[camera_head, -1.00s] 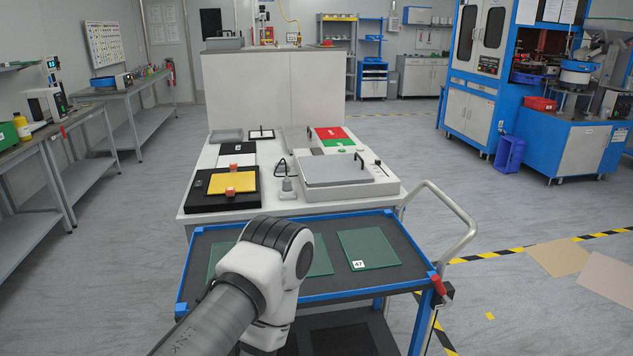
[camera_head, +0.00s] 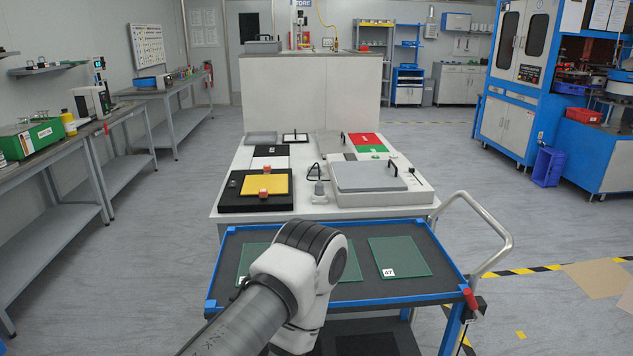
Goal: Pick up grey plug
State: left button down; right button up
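A small grey object that looks like the grey plug (camera_head: 319,191) stands on the white table (camera_head: 310,212). It is between the black tray with the yellow plate and the grey-lidded box, with a dark loop behind it. It is too small for me to make out its details. One of my arms reaches in from the bottom of the head view, over the blue-edged cart. Its wrist end is bent down, and no gripper fingers show. My other arm is not in view.
The blue-edged cart (camera_head: 345,303) with green plates (camera_head: 400,257) stands in front of the table. The black tray (camera_head: 229,203) is left of the plug and the grey-lidded box (camera_head: 368,178) right. Benches line the left wall; open floor lies on both sides.

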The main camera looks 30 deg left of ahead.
aim_at(319, 191)
jog(key=k+j+z, duration=0.1)
jog(key=j+z, duration=0.15)
jog(key=j, duration=1.05)
jog(key=j+z, duration=0.2)
jog(key=j, duration=0.25)
jog(key=k+j+z, duration=0.15)
jog(key=j, duration=0.25)
jog(key=k+j+z, duration=0.2)
jog(key=j, duration=0.25)
jog(key=k+j+z, duration=0.15)
jog(key=j, duration=0.25)
jog(key=k+j+z, duration=0.2)
jog(key=j, duration=0.2)
jog(key=k+j+z, duration=0.2)
jog(key=j, duration=0.15)
jog(key=i+j, duration=0.05)
